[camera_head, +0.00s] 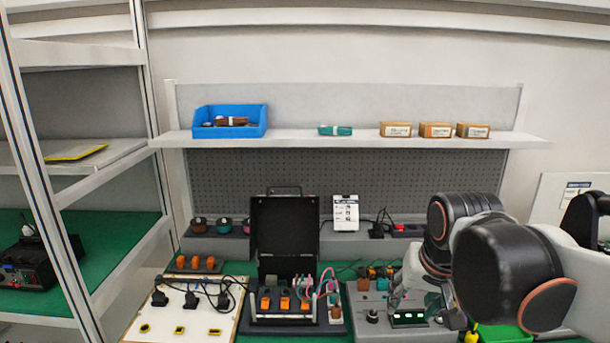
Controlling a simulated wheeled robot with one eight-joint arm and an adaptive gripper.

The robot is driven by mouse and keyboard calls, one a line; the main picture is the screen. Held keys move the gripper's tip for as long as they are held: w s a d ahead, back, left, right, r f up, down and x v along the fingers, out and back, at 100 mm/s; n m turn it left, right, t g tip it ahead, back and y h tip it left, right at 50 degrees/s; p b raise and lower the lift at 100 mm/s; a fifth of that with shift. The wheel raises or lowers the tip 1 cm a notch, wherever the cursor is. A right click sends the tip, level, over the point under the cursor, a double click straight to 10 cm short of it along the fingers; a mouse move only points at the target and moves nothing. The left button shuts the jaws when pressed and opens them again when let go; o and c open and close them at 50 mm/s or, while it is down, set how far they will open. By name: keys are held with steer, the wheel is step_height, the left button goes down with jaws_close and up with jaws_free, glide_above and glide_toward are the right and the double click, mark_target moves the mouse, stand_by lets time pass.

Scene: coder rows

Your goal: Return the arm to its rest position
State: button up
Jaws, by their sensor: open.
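My arm comes in from the right edge, with its large black joints in front of the right part of the bench. Its far end points down over the grey control box (372,313) at the right of the bench. My gripper (425,302) shows only in part there, low beside the green-lit display (408,318), and it is open. I see nothing held in it. The nearer arm joint hides part of it, and whether it touches the box cannot be told.
An open black case (284,232) stands mid-bench, with a white socket board (185,312) to its left. A green tray (503,334) lies under my arm. The shelf (350,140) above holds a blue bin (230,121) and small boxes (435,130). A metal rack (110,170) stands left.

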steer(key=s+f+n+t, duration=0.2)
steer(key=s+f, duration=0.1)
steer(key=s, duration=0.7)
steer(key=shift+s+f+n+t, duration=0.25)
steer(key=shift+s+n+t, duration=0.05)
steer(key=shift+s+n, duration=0.1)
steer(key=shift+d, duration=0.1)
stand_by(0.3)
